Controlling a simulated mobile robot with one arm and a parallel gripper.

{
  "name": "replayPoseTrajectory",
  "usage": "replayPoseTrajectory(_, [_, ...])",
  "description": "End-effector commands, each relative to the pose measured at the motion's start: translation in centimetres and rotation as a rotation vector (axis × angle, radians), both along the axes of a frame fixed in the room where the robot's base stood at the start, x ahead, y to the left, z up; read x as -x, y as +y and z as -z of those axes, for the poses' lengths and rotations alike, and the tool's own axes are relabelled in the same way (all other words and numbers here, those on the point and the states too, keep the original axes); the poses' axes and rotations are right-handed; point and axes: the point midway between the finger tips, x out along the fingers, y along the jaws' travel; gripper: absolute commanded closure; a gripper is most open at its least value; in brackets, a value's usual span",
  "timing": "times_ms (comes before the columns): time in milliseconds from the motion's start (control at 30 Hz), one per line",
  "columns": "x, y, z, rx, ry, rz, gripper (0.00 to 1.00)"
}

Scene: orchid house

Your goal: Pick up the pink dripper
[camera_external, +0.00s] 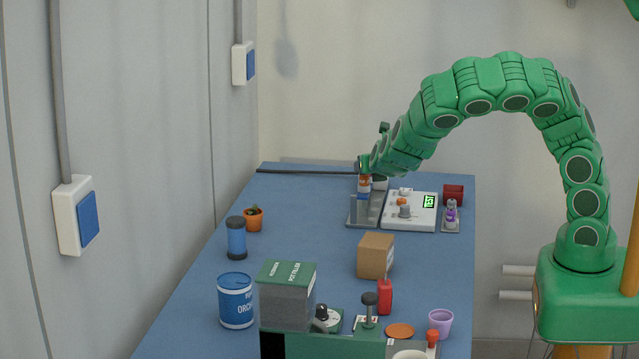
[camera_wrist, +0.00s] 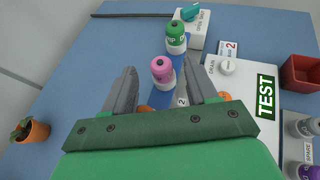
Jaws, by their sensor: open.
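The pink dripper (camera_wrist: 162,68) shows in the wrist view with a rounded pink top and a white base. It stands on a blue and grey strip between my gripper's fingers. My gripper (camera_wrist: 158,73) is open, with one dark grey finger on each side of it; I cannot tell whether either touches it. In the external view my gripper (camera_external: 367,168) is over the grey stand (camera_external: 366,214) at the far end of the table. The pink dripper cannot be made out there. A similar green dripper (camera_wrist: 176,38) stands just beyond the pink one.
A white panel with a green TEST display (camera_wrist: 265,97) lies right of the fingers. A red box (camera_external: 453,194) and a grey-and-purple bottle (camera_external: 451,214) stand farther right. A black rod (camera_external: 305,172) lies at the back. A cardboard box (camera_external: 375,256) stands nearer the camera.

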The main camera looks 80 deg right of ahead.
Motion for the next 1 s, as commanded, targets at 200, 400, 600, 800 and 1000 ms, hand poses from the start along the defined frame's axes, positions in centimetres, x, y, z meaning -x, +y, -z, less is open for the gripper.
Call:
replayPoseTrajectory(200, [-0.5,-1.4,0.8,-0.002,0.002,0.002,0.42])
replayPoseTrajectory(400, [-0.7,-1.7,1.0,-0.002,0.001,0.001,0.42])
replayPoseTrajectory(600, [-0.6,-1.7,0.9,-0.002,0.001,0.001,0.50])
replayPoseTrajectory(800, [-0.6,-1.7,0.9,-0.002,0.001,0.001,0.81])
replayPoseTrajectory(1000, [-0.6,-1.7,0.9,-0.002,0.001,0.001,1.00])
